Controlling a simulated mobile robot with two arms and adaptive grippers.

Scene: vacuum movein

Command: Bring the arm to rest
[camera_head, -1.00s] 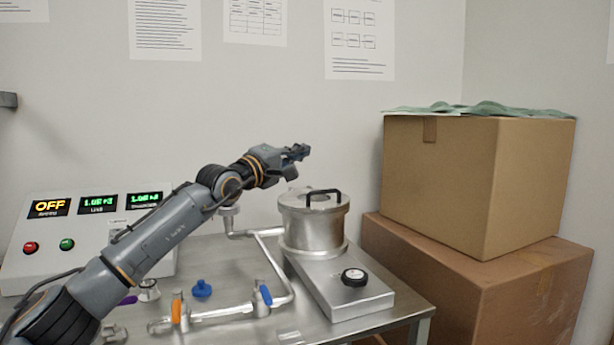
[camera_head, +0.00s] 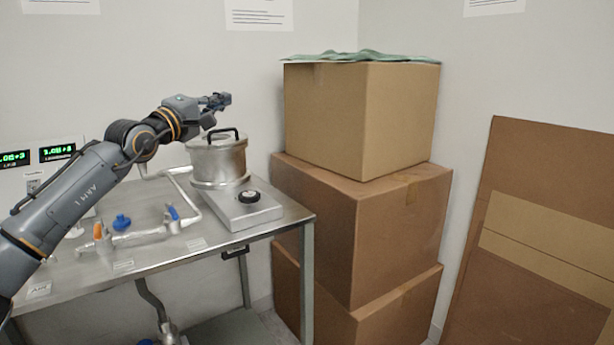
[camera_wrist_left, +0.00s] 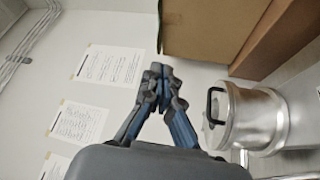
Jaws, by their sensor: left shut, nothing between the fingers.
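My left arm reaches in from the left in the head view, over the steel table (camera_head: 130,268). Its left gripper (camera_head: 221,101) is shut and empty, above and just behind the lidded metal pot (camera_head: 217,160). In the left wrist view the gripper (camera_wrist_left: 160,72) shows with its fingers together and nothing between them. The pot (camera_wrist_left: 258,120) stands to its right there, apart from the fingers. The right gripper is not in view.
Stacked cardboard boxes (camera_head: 355,225) stand right of the table, a green cloth (camera_head: 360,57) on top. A flat brown panel (camera_head: 545,240) leans at the right. Pipework with a blue knob (camera_head: 122,222) and an orange-handled valve (camera_head: 98,232) lies on the table. A control panel (camera_head: 35,155) is behind my arm.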

